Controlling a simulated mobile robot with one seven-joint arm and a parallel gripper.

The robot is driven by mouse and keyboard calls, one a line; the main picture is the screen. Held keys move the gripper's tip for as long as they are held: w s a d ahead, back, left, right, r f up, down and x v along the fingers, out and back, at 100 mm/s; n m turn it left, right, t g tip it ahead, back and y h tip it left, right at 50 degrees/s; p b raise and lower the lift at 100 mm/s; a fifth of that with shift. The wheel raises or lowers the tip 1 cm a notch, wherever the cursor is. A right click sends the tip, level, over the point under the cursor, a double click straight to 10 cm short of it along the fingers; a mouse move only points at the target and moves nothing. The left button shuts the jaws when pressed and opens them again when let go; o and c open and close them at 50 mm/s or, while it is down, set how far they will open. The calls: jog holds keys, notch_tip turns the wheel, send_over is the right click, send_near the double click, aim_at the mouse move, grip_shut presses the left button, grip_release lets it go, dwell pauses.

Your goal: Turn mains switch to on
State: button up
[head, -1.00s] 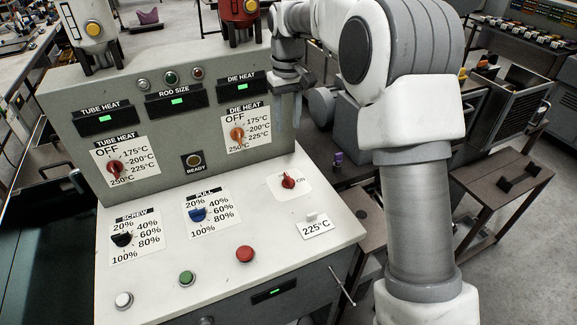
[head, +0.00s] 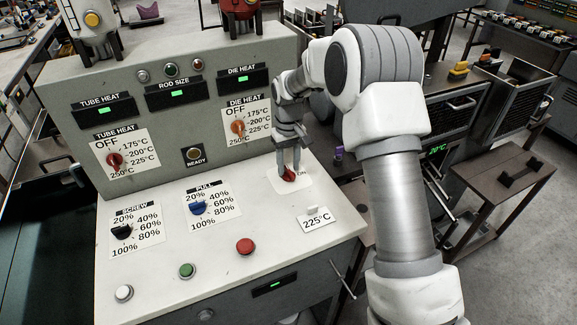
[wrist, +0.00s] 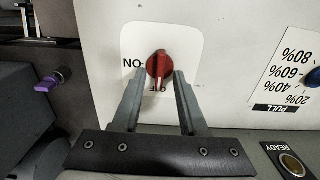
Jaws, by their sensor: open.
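The mains switch, a red rotary knob (head: 288,175), sits on a white label on the upper right of the sloped panel. In the wrist view the knob (wrist: 159,64) has its ridge lined up with the OFF mark, which is partly hidden below it; the ON mark is to its left. My gripper (head: 288,171) is down at the knob, pointing at the panel. In the wrist view its open fingers (wrist: 157,76) stand one on each side of the knob's lower part, with narrow gaps. I cannot tell whether either finger touches it.
The black screw dial (head: 122,232), blue pull dial (head: 198,208) and red button (head: 245,246) are to the left on the same panel. A 225°C card (head: 317,220) stands close in front. The upright panel (head: 165,130) rises behind.

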jog(key=shift+f, duration=0.35)
grip_shut()
